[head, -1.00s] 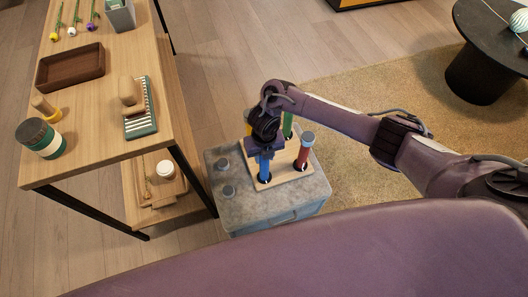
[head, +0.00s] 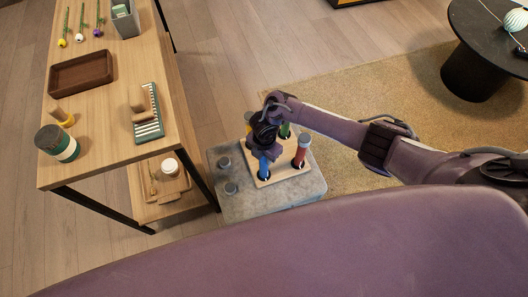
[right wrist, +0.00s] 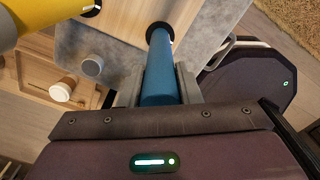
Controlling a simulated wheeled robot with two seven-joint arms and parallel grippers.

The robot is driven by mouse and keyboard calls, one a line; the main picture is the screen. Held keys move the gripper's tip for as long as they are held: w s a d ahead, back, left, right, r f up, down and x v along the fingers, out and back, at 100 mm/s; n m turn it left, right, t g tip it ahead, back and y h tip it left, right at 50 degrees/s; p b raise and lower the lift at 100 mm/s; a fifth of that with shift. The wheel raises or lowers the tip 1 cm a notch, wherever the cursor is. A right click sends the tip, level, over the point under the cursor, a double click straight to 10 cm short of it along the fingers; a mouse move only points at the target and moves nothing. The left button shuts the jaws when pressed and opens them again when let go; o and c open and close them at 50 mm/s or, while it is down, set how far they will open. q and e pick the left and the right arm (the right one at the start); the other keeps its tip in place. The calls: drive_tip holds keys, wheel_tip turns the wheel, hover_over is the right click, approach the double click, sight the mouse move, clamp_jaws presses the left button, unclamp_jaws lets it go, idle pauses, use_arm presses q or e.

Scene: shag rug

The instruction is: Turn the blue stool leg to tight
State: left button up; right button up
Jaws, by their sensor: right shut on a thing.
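The blue stool leg (head: 263,167) stands upright in the light wood stool seat (head: 285,172), at its near left corner. The seat lies on a grey stone-like block (head: 232,207). My right gripper (head: 263,150) is over the leg from above and shut on it. In the right wrist view the blue leg (right wrist: 160,70) runs between the two fingers (right wrist: 158,88) down to a dark ring at the seat. How tight it sits cannot be told. A red leg (head: 301,150), a green leg (head: 285,130) and a yellow leg (head: 248,120) stand at the other corners. My left gripper is not in view.
A wooden table (head: 100,110) with a brown tray (head: 83,72), a brush and a jar is close on the left. A round black table (head: 485,60) stands far right on the rug.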

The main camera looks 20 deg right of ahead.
drive_tip(key=shift+s+m+p, duration=0.1)
drive_tip(key=shift+m+p, duration=1.8)
drive_tip(key=shift+m, duration=2.1)
drive_tip(key=o, duration=1)
drive_tip(key=shift+c, duration=0.2)
drive_tip(key=shift+r, duration=0.1)
wheel_tip(320, 180, up, 8)
drive_tip(key=shift+f+p, duration=0.2)
drive_tip(key=shift+p, duration=1.05)
